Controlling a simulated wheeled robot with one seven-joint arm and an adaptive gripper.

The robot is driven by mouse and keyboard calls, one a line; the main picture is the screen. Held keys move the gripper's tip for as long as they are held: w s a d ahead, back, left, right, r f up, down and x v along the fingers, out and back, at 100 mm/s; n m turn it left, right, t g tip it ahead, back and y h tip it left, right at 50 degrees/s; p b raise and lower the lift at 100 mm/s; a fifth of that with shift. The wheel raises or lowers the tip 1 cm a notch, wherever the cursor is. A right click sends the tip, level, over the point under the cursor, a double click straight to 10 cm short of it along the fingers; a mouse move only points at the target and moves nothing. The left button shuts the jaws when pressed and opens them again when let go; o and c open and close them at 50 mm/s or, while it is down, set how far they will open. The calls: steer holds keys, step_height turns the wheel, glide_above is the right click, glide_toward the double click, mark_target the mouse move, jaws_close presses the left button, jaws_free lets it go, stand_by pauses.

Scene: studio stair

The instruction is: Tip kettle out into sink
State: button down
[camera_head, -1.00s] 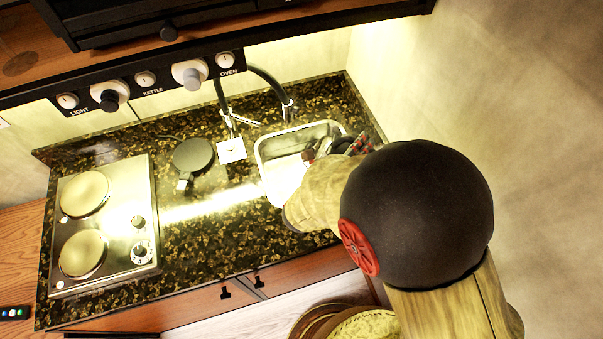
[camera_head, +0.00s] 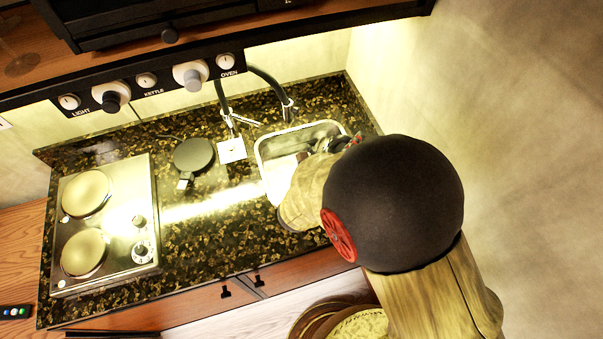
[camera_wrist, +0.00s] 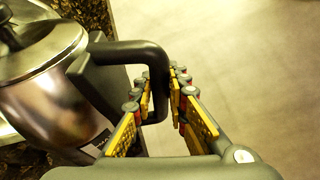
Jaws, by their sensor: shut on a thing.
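In the wrist view the kettle (camera_wrist: 50,85) has a shiny metal body, a lid and a dark handle (camera_wrist: 145,58). My gripper (camera_wrist: 160,90) is shut on the handle, with its yellow-padded fingers on either side of it. The kettle looks tilted in this view, but I cannot tell by how much. In the head view the metal sink (camera_head: 278,177) is set in the counter. My arm reaches over the sink's right side and hides most of the kettle and my gripper. Whether anything flows from the spout cannot be seen.
A black faucet (camera_head: 270,80) stands behind the sink. The round kettle base (camera_head: 193,155) is empty on the speckled counter (camera_head: 190,230). A two-plate hob (camera_head: 105,225) is at the left. A shelf with knobs (camera_head: 145,80) hangs above; a wall is close on the right.

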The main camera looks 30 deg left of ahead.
mark_target(334, 147)
steer(key=shift+s+a+f+n+p, duration=0.15)
steer(key=shift+a+n, duration=0.1)
steer(key=shift+a, duration=0.15)
steer(key=shift+s+a+f+n+p, duration=0.15)
steer(key=shift+a+n, duration=0.1)
steer(key=shift+a, duration=0.15)
stand_by(1.3)
steer(key=shift+n+t+h, duration=0.4)
steer(key=shift+n+t, duration=0.1)
steer(key=shift+n, duration=0.4)
steer(key=shift+s+a+f+p, duration=0.15)
steer(key=shift+a+f, duration=0.1)
steer(key=shift+a, duration=0.4)
steer(key=shift+s+a+f+p, duration=0.1)
steer(key=shift+a+f, duration=0.2)
steer(key=shift+a, duration=0.3)
steer(key=shift+s+a+f+p, duration=0.15)
steer(key=shift+a+f, duration=0.1)
steer(key=shift+a, duration=0.4)
stand_by(3.1)
